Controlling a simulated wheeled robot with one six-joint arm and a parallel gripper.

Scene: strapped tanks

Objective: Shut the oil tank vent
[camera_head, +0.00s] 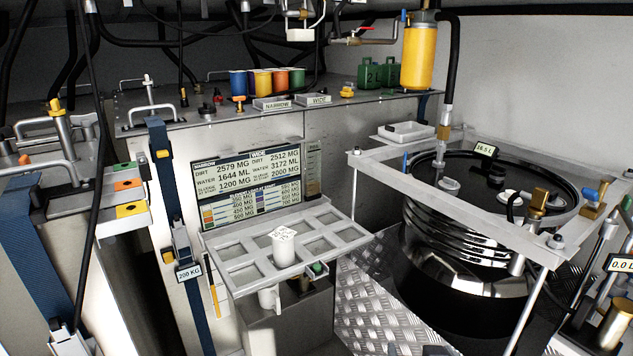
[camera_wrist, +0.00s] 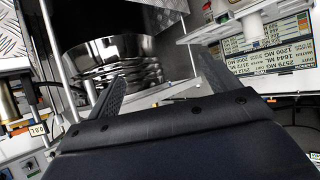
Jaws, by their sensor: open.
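No tank in view carries a readable oil name, so I cannot tell for sure which is the oil tank or its vent. A round black-lidded tank (camera_head: 456,181) with a ribbed steel body stands at the right, with a "16.5 L" tag on top. Brass fittings (camera_head: 538,201) and a blue-handled brass valve (camera_head: 592,197) sit at its right side. In the wrist view a ribbed steel vessel (camera_wrist: 115,62) shows beyond my gripper (camera_wrist: 163,85). My gripper is open, with its two fingers wide apart and nothing between them. Whether any vent is open cannot be told.
A light metal frame (camera_head: 440,205) surrounds the round tank. A grey rack (camera_head: 235,250) with a white cup (camera_head: 284,248) juts out at centre. Strapped tanks (camera_head: 80,150) stand at the left.

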